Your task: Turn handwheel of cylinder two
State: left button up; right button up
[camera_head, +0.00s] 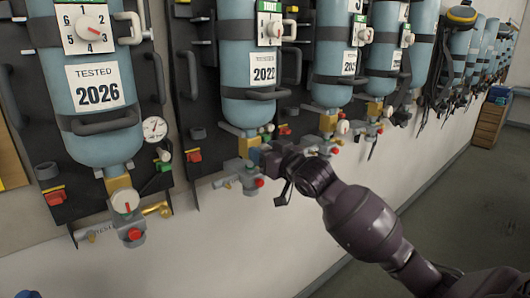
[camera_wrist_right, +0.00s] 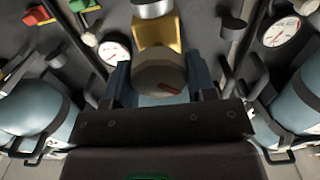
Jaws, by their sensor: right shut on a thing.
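Cylinder two (camera_head: 238,58), a blue cylinder with a "2022" label, hangs second from the left in the head view. Its brass-yellow valve block (camera_head: 247,146) sits under it. My right gripper (camera_head: 264,157) is at this valve, reaching in from the lower right. In the right wrist view its two fingers stand on either side of a faceted grey handwheel (camera_wrist_right: 160,72) with a red mark, and are shut on it. The brass valve body (camera_wrist_right: 155,31) shows behind the wheel. In the head view the gripper hides this handwheel. My left gripper is not in view.
A blue cylinder (camera_head: 96,137) tagged 2026 hangs at left, with its white-faced handwheel (camera_head: 125,201) below. More cylinders line the wall to the right. Gauges, hoses and red and green connectors crowd the valves. The floor (camera_head: 440,215) at right is clear.

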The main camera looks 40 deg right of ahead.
jog(key=n, duration=0.7)
jog(key=shift+a, duration=0.15)
jog(key=n, duration=0.6)
jog(key=shift+a+f+n, duration=0.1)
jog(key=shift+f+n, duration=0.05)
jog(key=shift+n, duration=0.25)
jog(key=n, duration=0.6)
jog(key=shift+f, duration=0.15)
jog(key=n, duration=0.7)
jog(key=shift+f, duration=0.15)
jog(key=o, duration=0.9)
jog(key=shift+s, duration=0.1)
